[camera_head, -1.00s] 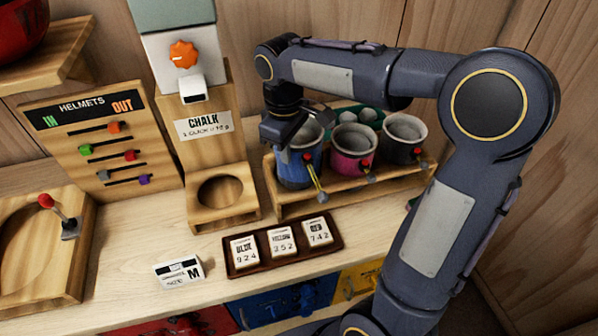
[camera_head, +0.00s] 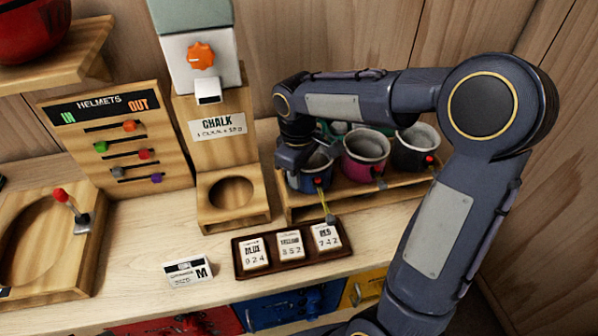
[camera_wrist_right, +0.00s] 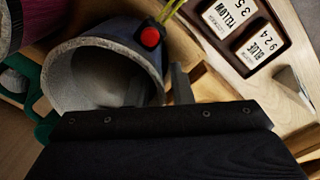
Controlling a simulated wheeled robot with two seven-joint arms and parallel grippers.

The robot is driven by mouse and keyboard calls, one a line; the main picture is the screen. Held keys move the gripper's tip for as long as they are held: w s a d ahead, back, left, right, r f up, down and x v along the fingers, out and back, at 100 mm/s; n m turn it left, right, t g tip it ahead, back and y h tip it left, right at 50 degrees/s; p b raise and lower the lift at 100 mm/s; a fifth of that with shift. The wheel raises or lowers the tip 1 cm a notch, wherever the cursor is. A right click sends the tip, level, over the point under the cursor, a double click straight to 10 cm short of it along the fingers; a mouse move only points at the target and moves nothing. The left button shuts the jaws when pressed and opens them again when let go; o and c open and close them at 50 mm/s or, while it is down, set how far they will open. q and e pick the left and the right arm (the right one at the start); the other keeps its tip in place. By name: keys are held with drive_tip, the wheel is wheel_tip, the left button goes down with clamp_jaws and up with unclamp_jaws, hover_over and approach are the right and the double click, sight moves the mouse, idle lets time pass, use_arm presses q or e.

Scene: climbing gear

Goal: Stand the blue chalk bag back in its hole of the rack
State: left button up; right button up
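The blue chalk bag (camera_head: 309,183), with a grey rim and a red toggle on a yellow cord, is upright at the left end of the wooden rack (camera_head: 350,202), low in that hole. Whether it is fully seated is hidden. My right gripper (camera_head: 300,160) is over its left rim. In the right wrist view, the gripper (camera_wrist_right: 160,88) has one finger inside the blue bag (camera_wrist_right: 90,75) and one outside, with the bag's wall between them. It appears shut on that wall. My left gripper is not in view.
Pink (camera_head: 366,158) and dark grey (camera_head: 415,150) bags stand to the right in the rack. The chalk dispenser stand (camera_head: 232,222) is close on the left. A brown tray of number tags (camera_head: 292,270) lies in front.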

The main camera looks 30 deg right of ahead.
drive_tip(key=shift+o, duration=0.3)
wheel_tip(320, 180, up, 12)
drive_tip(key=f, duration=0.1)
drive_tip(key=s+m+t+y, duration=0.1)
drive_tip(key=s, duration=0.3)
drive_tip(key=s+f+m+t+y, duration=0.1)
drive_tip(key=s+m, duration=0.1)
drive_tip(key=s, duration=0.3)
drive_tip(key=s+f+m+t, duration=0.1)
drive_tip(key=s, duration=0.3)
drive_tip(key=shift+s+a+m+y, duration=0.15)
drive_tip(key=shift+s+m+y, duration=0.15)
drive_tip(key=shift+s+y, duration=0.1)
drive_tip(key=s+a+f+m+t+y, duration=0.1)
drive_tip(key=s+a+f+m+t, duration=0.1)
drive_tip(key=s+f, duration=0.3)
drive_tip(key=shift+s+a+m, duration=0.45)
drive_tip(key=shift+m, duration=0.35)
